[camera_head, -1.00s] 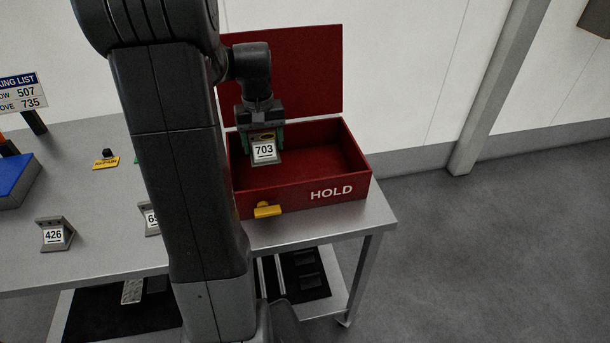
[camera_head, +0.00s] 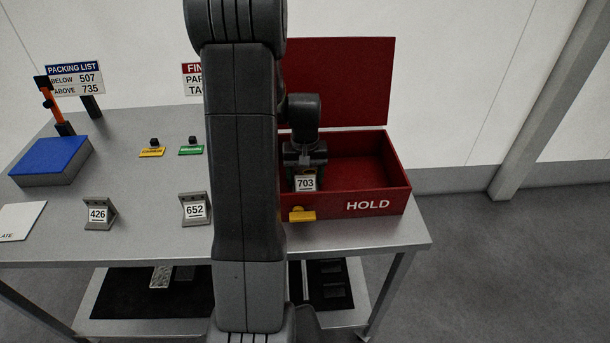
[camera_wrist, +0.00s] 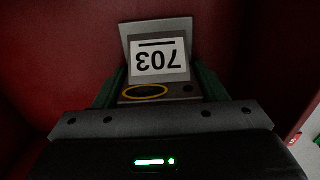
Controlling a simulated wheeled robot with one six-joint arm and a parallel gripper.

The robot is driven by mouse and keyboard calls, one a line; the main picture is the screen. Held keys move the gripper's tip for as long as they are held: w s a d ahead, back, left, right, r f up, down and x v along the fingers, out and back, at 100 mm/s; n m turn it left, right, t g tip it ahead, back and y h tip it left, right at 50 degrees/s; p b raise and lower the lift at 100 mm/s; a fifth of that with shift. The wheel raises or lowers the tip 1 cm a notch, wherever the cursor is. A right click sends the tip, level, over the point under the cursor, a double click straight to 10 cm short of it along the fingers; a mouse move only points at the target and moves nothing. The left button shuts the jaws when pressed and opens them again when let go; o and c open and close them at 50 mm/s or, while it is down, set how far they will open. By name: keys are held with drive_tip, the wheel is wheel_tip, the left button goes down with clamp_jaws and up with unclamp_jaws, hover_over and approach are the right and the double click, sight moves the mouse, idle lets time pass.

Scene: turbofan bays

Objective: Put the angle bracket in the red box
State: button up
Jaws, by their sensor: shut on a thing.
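The angle bracket (camera_head: 305,183) is grey with a white label reading 703. It also shows in the wrist view (camera_wrist: 158,58), where a yellow ring mark lies on its near flange. My gripper (camera_head: 304,166) is shut on the bracket, with green fingers at both its sides. The gripper (camera_wrist: 160,88) and bracket are inside the left part of the open red box (camera_head: 372,207) marked HOLD. Its red lid (camera_head: 345,85) stands up at the back. I cannot tell whether the bracket touches the box floor.
Brackets labelled 426 (camera_head: 98,213) and 652 (camera_head: 195,208) stand on the grey table (camera_head: 140,235). The right part of the box is empty.

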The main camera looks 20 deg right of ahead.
drive_tip(key=o, duration=1.1)
drive_tip(key=shift+f, duration=0.1)
wheel_tip(320, 180, up, 12)
drive_tip(key=shift+r, duration=0.15)
